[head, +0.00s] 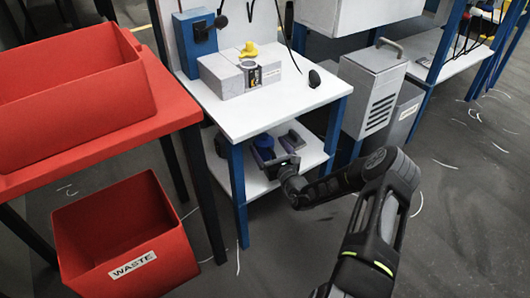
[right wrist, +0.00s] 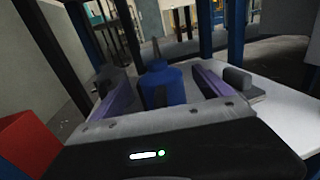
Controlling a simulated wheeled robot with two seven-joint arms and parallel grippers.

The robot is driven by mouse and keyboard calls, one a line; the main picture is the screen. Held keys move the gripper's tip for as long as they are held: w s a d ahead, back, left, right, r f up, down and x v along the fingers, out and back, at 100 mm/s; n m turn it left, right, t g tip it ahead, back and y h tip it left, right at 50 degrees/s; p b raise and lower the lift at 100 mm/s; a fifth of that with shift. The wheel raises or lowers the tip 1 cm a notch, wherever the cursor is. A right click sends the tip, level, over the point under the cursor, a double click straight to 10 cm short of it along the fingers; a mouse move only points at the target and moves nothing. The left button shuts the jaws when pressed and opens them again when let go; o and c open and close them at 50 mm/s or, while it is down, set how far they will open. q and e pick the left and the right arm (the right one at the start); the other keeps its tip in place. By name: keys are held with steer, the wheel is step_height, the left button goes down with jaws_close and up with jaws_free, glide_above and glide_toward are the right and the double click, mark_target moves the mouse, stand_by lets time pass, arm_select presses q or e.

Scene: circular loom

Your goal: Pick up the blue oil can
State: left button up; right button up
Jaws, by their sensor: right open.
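The blue oil can (head: 263,143) stands upright on the lower shelf of the white table with blue legs. It also shows in the right wrist view (right wrist: 164,84), with a thin spout pointing up. My right gripper (head: 275,150) reaches in at the front of that shelf. In the right wrist view its two purple-sided fingers (right wrist: 160,88) are apart, with the can showing between them. I cannot tell whether either finger touches the can. The can's lower part is partly hidden by the gripper. My left gripper is not in view.
The white tabletop (head: 255,118) lies above the shelf (head: 310,151), with blue legs at the corners. A dark grey block (right wrist: 240,80) sits on the shelf right of the can. A red waste bin (head: 120,240) and red table (head: 160,95) stand left; a grey cabinet (head: 372,90) stands right.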

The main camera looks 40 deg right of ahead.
steer(key=shift+w+d, duration=0.1)
steer(key=shift+w, duration=0.35)
steer(key=shift+c, duration=0.6)
steer(key=shift+r, duration=0.1)
steer(key=c, duration=1.7)
steer(key=shift+o, duration=0.2)
step_height(320, 180, up, 10)
steer(key=p, duration=0.4)
steer(key=shift+p, duration=0.4)
